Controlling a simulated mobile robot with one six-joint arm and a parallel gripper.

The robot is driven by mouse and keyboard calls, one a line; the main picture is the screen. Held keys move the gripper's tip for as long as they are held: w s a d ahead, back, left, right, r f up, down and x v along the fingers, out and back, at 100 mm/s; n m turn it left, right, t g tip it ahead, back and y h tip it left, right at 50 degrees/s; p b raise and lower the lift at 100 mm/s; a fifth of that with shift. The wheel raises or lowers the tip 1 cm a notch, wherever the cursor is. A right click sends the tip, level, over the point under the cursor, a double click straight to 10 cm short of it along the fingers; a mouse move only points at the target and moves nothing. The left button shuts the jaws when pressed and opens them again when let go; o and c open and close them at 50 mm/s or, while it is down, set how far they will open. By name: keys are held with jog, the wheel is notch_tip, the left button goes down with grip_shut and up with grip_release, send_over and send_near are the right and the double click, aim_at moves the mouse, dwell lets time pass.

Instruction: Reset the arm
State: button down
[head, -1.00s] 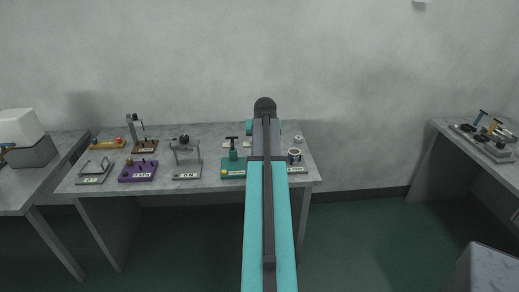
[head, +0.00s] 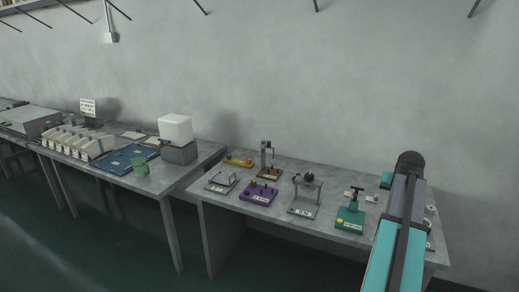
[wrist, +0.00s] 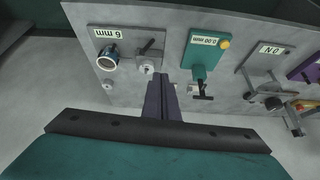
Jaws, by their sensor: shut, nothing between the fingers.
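My arm (head: 402,215) stretches over the right end of the fixture table in the head view, and my gripper is hidden there. In the wrist view my gripper (wrist: 160,82) has its two dark fingers together, with nothing between them. The fingers point at the grey table top, between the teal fixture (wrist: 203,50) marked 0.00 mm and a small lever piece (wrist: 148,64) on the 6 mm plate. I cannot tell how high they are above the table; no contact shows.
The table also bears a purple block (head: 259,194), a grey stand (head: 305,197) and a brown stand (head: 269,173). A dark round cup-like part (wrist: 108,57) is on the 6 mm plate.

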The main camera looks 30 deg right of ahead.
jog(key=w+a+f+n+y, duration=0.2)
jog(key=w+a+f+n, duration=0.1)
jog(key=w+a+f, duration=1.1)
jog(key=a+f+n+g+y, duration=0.1)
jog(key=a+f+n+g, duration=0.1)
jog(key=a+f, duration=0.85)
jog(key=a+f+n+g+y, duration=0.1)
jog(key=a+f+y, duration=0.1)
jog(key=a+f, duration=0.85)
jog(key=s+a+f+n+g, duration=0.2)
jog(key=s+a+f, duration=0.4)
jog(key=a, duration=0.4)
jog(key=s+a+f+n+g, duration=0.1)
jog(key=s+a+f, duration=0.5)
jog(key=a, duration=0.5)
jog(key=s+a+f+n+g, duration=0.1)
jog(key=s+a+f, duration=0.1)
jog(key=s, duration=0.7)
jog(key=s+a+f+n+g, duration=0.1)
jog(key=s+a, duration=0.4)
jog(key=s, duration=0.5)
notch_tip(320, 180, down, 2)
jog(key=shift+s+f+g, duration=0.15)
jog(key=shift+s+g, duration=0.1)
jog(key=shift+g, duration=0.45)
